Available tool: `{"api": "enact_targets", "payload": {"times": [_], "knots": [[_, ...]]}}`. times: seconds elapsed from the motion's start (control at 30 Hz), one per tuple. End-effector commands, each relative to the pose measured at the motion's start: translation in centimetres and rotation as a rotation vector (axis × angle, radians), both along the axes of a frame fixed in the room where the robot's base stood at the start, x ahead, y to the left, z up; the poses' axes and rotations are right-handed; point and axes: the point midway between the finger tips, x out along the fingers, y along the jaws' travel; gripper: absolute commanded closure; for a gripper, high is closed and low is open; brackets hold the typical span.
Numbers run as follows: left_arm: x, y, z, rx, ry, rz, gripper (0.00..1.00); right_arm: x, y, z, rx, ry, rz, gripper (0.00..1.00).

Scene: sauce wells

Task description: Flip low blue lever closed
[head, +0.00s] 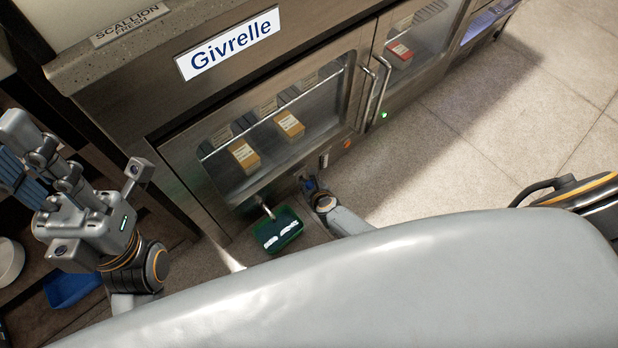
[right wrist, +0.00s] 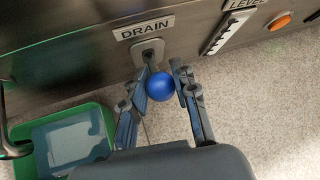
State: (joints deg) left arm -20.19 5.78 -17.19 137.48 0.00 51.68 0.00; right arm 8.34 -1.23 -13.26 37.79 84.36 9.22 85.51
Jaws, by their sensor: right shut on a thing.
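The blue lever's round knob (right wrist: 161,87) shows in the right wrist view below the DRAIN label (right wrist: 144,28), at a metal plate (right wrist: 148,49) low on the steel cabinet front. My right gripper (right wrist: 168,80) is shut on the knob, one finger on each side. In the head view my right gripper (head: 312,188) is small, low at the cabinet front, and its fingers partly hide the lever. My left gripper (head: 28,152) is at the left of the head view, away from the lever. Its finger gap is unclear.
A green tub (head: 262,246) with liquid stands on the floor under a metal spout (head: 268,211), left of the lever. An orange button (head: 347,145) and a LEVEL gauge (right wrist: 226,33) are to the right. Glass doors (head: 318,112) show boxes inside. Floor to the right is clear.

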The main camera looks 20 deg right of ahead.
Motion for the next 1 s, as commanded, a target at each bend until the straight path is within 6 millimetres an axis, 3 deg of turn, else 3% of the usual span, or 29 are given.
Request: {"api": "enact_targets", "payload": {"times": [0.57, 0.6, 0.7, 1.0], "knots": [[0.02, -0.03, 0.68, 0.000, 0.001, 0.000, 0.72, -0.43, 0.08, -0.11, -0.006, 0.023, 0.001, 1.00], [0.03, -0.03, 0.68, 0.000, 0.001, 0.000, 0.72, -0.43, 0.08, -0.11, -0.006, 0.023, 0.001, 0.71], [0.03, -0.03, 0.68, 0.000, 0.001, -0.001, 0.72, -0.38, 0.08, -0.08, -0.005, 0.022, 0.000, 0.50], [0.04, -0.03, 0.66, 0.000, 0.001, -0.001, 0.72, -0.21, 0.03, 0.02, -0.006, 0.020, 0.000, 0.49]]}}
